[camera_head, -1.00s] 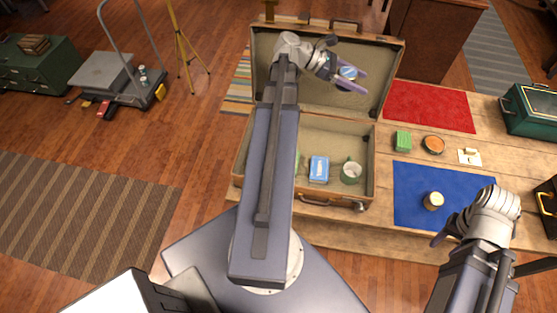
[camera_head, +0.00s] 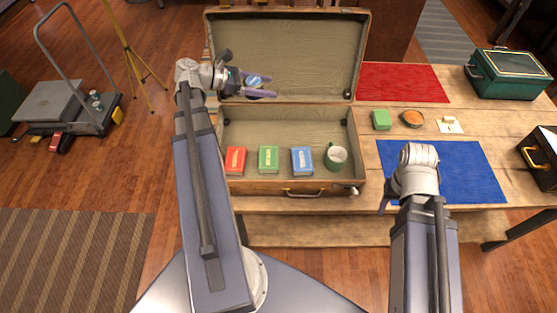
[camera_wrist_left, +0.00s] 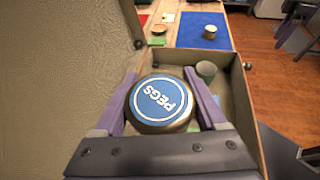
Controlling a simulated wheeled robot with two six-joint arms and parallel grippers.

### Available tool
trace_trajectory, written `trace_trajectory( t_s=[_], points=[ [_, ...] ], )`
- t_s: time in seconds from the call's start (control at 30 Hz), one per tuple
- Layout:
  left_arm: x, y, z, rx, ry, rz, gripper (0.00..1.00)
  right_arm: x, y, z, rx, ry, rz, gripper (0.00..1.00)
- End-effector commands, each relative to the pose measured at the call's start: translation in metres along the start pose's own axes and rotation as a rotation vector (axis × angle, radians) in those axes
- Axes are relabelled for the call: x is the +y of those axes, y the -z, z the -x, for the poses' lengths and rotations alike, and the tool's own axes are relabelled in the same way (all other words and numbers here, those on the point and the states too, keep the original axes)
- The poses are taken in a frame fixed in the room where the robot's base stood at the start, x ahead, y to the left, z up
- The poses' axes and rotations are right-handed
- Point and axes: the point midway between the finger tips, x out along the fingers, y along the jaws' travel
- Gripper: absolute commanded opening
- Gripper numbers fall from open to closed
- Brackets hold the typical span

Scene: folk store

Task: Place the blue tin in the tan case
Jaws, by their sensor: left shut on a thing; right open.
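The blue tin (camera_head: 254,80), a round tin with a blue lid, is in my left gripper (camera_head: 262,84). In the left wrist view the tin (camera_wrist_left: 161,102) sits between both purple fingers, its lid marked "PEGS" facing the camera. The open tan case (camera_head: 290,189) stands on the wooden table. The gripper and tin are in front of its raised lid, above the back left of the case; the exact height is hard to tell. My right gripper (camera_head: 386,198) is open, low over the left part of the blue mat, partly hidden by its own arm.
The case's front holds a red box (camera_head: 236,161), a green box (camera_head: 268,160), a blue box (camera_head: 302,161) and a green mug (camera_head: 336,157); its back floor looks clear. Right of it are a blue mat (camera_head: 465,175) and a green block (camera_head: 381,120). A small tin (camera_wrist_left: 210,32) stands on the mat.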

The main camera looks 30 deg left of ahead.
Motion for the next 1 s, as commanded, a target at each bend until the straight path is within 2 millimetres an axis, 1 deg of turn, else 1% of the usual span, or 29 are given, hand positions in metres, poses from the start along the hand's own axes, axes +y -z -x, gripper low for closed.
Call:
trace_trajectory(
  t_s=[0.03, 0.2, 0.3, 0.43, 0.5, 0.6, 0.7, 0.77, 0.87, 0.9, 1.0],
  points=[
    [0.0, 0.025, -0.011, 0.0, 0.0, 0.0, 0.14, -0.003, 0.002, -0.027, 0.0, 0.0, 0.001, 0.5],
    [0.0, 0.074, -0.031, 0.0, 0.0, 0.0, 0.14, -0.007, 0.005, -0.08, 0.0, 0.0, 0.002, 0.5],
    [0.0, 0.1, -0.042, 0.0, 0.0, 0.0, 0.14, -0.01, 0.006, -0.108, 0.0, -0.001, 0.003, 0.5],
    [0.0, 0.127, -0.053, 0.0, 0.0, 0.0, 0.14, -0.013, 0.008, -0.137, 0.0, -0.001, 0.003, 0.5],
    [0.0, 0.138, -0.057, 0.0, 0.0, 0.0, 0.14, -0.014, 0.009, -0.148, 0.0, -0.001, 0.004, 0.5],
    [0.0, 0.148, -0.061, 0.0, 0.0, 0.0, 0.14, -0.015, 0.009, -0.159, 0.0, -0.001, 0.004, 0.5],
    [0.0, 0.152, -0.064, 0.0, 0.0, 0.0, 0.14, -0.015, 0.01, -0.164, 0.0, -0.001, 0.004, 0.5],
    [0.001, 0.146, -0.068, 0.001, -0.005, 0.002, 0.14, -0.015, 0.009, -0.16, 0.0, -0.001, 0.004, 0.5],
    [0.007, 0.122, -0.086, 0.005, -0.03, 0.012, 0.14, -0.014, 0.008, -0.144, 0.0, -0.001, 0.004, 0.5],
    [0.01, 0.111, -0.096, 0.007, -0.046, 0.019, 0.14, -0.013, 0.008, -0.137, 0.0, -0.001, 0.004, 0.5],
    [0.017, 0.087, -0.118, 0.007, -0.085, 0.035, 0.14, -0.012, 0.007, -0.123, 0.0, -0.001, 0.004, 0.5]
  ],
)
